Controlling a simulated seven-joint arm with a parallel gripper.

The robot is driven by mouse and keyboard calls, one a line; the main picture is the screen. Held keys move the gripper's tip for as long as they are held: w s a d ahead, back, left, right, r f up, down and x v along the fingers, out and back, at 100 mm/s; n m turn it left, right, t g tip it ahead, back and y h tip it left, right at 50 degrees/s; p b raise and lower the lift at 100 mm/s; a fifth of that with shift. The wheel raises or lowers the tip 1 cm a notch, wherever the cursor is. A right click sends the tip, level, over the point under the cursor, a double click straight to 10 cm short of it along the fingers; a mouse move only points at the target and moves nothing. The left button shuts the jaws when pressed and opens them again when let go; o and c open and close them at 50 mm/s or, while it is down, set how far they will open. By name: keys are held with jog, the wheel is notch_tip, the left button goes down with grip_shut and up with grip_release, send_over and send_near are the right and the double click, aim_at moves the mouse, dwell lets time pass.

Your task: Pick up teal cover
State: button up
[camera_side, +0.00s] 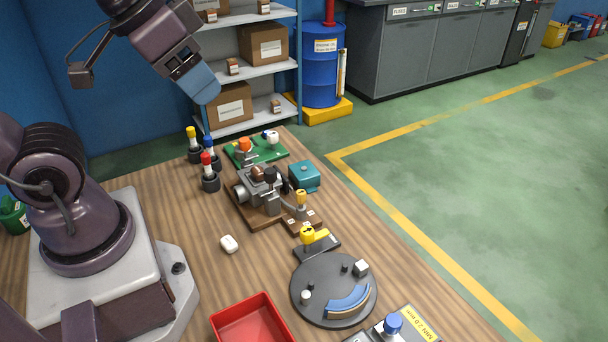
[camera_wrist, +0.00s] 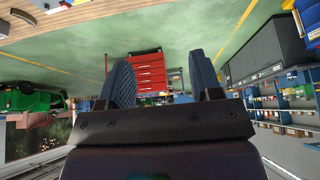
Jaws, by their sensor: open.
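The teal cover (camera_side: 304,176) is a small box-like piece with a dark spot on top. It sits at the right side of the grey mechanism (camera_side: 262,190), toward the table's far right edge. Whether it touches the mechanism I cannot tell. My gripper (camera_side: 203,88) is raised high above the back of the table, up and to the left of the cover, with blue fingers pointing down and right. The wrist view shows the two blue fingers of my gripper (camera_wrist: 163,80) apart with nothing between them. The teal cover does not show there.
Red, blue and yellow-capped holders (camera_side: 209,172) stand left of the mechanism. A green board (camera_side: 270,156) lies behind it. In front are a yellow-handled piece (camera_side: 314,238), a round grey plate (camera_side: 310,310), a red bin (camera_side: 252,322) and a small white object (camera_side: 229,243).

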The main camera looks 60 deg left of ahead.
jog(key=o, duration=0.5)
jog(key=shift+o, duration=0.2)
jog(key=m+g, duration=0.6)
jog(key=m, duration=1.3)
send_over(304, 169)
notch_tip(304, 169, down, 22)
notch_tip(304, 169, down, 12)
jog(key=shift+f, duration=0.25)
